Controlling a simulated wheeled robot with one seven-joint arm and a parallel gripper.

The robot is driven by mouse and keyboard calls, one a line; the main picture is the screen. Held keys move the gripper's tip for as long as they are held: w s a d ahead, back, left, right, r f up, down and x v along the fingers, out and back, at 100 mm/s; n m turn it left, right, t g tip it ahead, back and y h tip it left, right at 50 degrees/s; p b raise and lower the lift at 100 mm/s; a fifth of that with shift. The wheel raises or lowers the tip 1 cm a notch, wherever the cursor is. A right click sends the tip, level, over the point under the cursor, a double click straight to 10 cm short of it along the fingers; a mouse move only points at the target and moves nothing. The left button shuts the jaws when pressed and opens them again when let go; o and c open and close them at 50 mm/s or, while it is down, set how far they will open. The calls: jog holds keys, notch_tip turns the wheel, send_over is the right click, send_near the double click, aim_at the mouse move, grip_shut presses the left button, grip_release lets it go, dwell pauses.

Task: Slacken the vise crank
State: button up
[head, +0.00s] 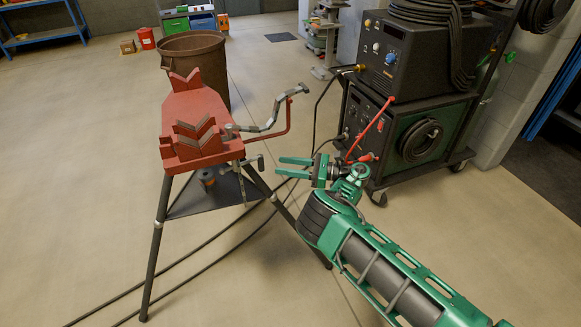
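A red vise stand (190,118) with stepped V-shaped jaws stands on dark legs left of centre. A grey crank (268,122) with bends sticks out from its right side toward the upper right. A red bent bar (284,128) runs close beside the crank. Below them a small grey T-shaped handle (250,162) hangs by the stand's edge. My green gripper (294,167) is to the right of the stand and below the crank in the picture. Its two fingers point left and are apart with nothing between them. It appears clear of the crank.
A welding machine cart (415,140) with coiled cables stands behind and right of my gripper. A brown bin (196,55) is behind the stand. Black cables (225,228) cross the floor beneath the stand. The floor at front left is open.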

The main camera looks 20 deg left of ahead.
jog(key=shift+w+d+r, duration=0.1)
jog(key=shift+d, duration=0.5)
